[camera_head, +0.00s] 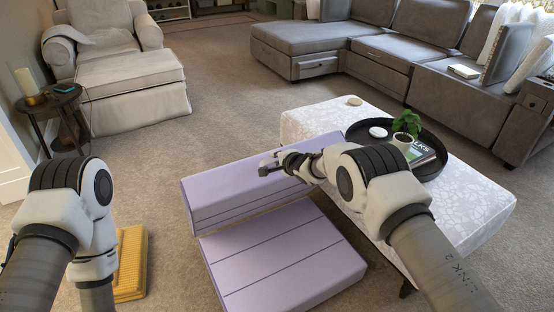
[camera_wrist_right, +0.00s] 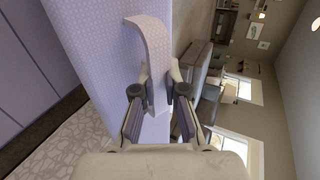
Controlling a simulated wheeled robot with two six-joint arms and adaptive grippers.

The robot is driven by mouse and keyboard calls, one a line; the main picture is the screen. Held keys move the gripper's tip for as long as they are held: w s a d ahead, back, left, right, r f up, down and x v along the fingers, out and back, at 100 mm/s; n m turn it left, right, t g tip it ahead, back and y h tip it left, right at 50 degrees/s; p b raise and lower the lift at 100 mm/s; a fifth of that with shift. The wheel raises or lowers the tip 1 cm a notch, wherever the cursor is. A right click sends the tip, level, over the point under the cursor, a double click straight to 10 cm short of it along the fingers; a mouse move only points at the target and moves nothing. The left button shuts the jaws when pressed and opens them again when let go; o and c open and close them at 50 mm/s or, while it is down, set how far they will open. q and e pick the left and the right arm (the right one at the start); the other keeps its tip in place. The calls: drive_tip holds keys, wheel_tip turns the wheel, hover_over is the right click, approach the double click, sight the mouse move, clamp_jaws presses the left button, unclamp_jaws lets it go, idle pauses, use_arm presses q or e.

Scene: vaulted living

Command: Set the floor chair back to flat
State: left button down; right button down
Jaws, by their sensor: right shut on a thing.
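The lilac floor chair (camera_head: 285,262) stands on the carpet with its seat flat and its backrest (camera_head: 225,195) tilted up at the far side. My right gripper (camera_head: 270,165) is at the top edge of the backrest. In the right wrist view the right gripper (camera_wrist_right: 160,85) is shut on a pale lilac strap (camera_wrist_right: 152,40) that loops from the backrest's edge. The backrest's broad face (camera_wrist_right: 85,50) fills the left of that view. My left arm shows at the left of the head view, but its gripper is out of sight.
A patterned ottoman (camera_head: 470,200) stands close behind and right of the chair, bearing a black tray (camera_head: 432,172) with a plant and a book. A yellow cushion (camera_head: 131,265) lies left of the chair. Open carpet (camera_head: 225,85) lies beyond, before the grey sofa (camera_head: 310,38).

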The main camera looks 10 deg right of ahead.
drive_tip(key=c, duration=1.2)
unclamp_jaws()
drive_tip(key=shift+s, duration=0.1)
